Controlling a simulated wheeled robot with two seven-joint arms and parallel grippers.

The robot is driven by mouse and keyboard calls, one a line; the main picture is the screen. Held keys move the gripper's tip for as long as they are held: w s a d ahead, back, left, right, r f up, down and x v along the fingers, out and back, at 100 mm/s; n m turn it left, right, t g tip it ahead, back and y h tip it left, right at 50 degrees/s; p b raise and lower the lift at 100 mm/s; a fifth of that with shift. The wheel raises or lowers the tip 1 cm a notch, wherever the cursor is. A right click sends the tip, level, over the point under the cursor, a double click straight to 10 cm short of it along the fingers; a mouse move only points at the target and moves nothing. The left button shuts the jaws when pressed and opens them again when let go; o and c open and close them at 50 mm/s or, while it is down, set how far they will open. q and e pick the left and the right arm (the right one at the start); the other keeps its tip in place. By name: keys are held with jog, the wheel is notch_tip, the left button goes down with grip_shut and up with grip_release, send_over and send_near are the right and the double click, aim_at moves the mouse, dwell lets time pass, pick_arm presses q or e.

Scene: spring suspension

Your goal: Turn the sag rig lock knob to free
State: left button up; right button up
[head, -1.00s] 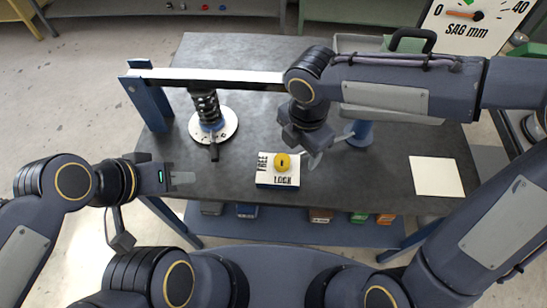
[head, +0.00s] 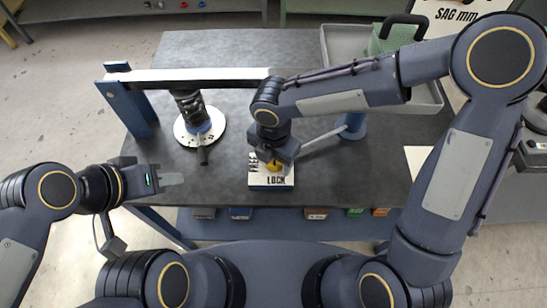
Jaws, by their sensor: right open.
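The lock block (head: 272,182) is a small white box near the front edge of the table, with "FREE" along its left side and "LOCK" along its front. Its yellow knob (head: 273,166) is partly hidden under my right gripper (head: 275,163), which is open and directly over it. I cannot tell whether the fingers touch the knob or which way it points. The sag rig has a light beam (head: 200,77) on blue posts, with a dark spring (head: 190,108) on a round white plate. My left gripper (head: 172,180) is at the table's left front edge, away from the block; its finger gap is unclear.
A grey tray (head: 335,55) with a green, black-handled thing (head: 395,35) stands at the back right. A "SAG mm" board (head: 455,15) is behind my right arm. The table (head: 240,50) is bare around the block's front left. Several coloured bins sit on the lower shelf.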

jog(key=c, duration=1)
